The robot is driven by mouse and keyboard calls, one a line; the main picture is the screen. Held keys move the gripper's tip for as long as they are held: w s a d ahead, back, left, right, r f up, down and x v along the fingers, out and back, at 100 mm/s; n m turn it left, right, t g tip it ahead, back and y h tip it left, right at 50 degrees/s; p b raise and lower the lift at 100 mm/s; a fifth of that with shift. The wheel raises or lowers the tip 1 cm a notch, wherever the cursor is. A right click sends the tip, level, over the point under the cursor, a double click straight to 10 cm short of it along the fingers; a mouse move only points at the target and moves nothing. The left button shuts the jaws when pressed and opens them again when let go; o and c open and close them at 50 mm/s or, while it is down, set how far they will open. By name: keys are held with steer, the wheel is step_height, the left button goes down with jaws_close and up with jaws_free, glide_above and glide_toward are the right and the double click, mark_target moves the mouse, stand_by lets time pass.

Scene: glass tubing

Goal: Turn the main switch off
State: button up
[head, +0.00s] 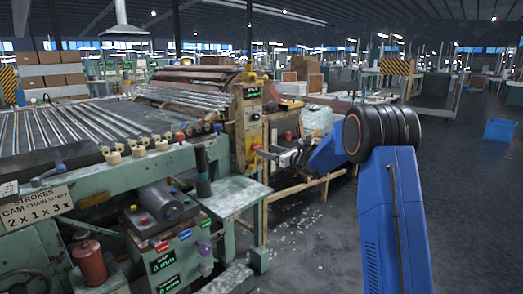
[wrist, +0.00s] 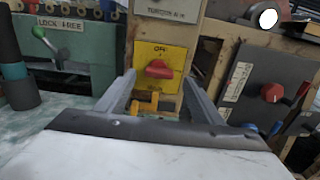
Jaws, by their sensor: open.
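A red rotary switch knob (wrist: 158,68) sits on a yellow plate (wrist: 176,55) on a post in the wrist view. Its wide side lies roughly level. Short lettering above it looks like ON or OFF, too blurred to be sure. The yellow plate on the post also shows in the head view (head: 252,143), with the knob hard to make out. My gripper (wrist: 159,80) is open and empty, its fingers on either side of the knob in the picture and apparently short of it. In the head view my gripper (head: 277,156) points left at the post.
An orange-yellow bracket (wrist: 147,104) shows below the knob, between the fingers. A grey panel (wrist: 262,85) with another red knob (wrist: 272,92) stands to the right. A green machine with a LOCK FREE label (wrist: 60,24) and a dark cylinder (wrist: 17,88) are to the left.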

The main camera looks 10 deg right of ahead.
mark_target(260, 148)
steer(key=shift+x, duration=2.2)
steer(key=c, duration=1)
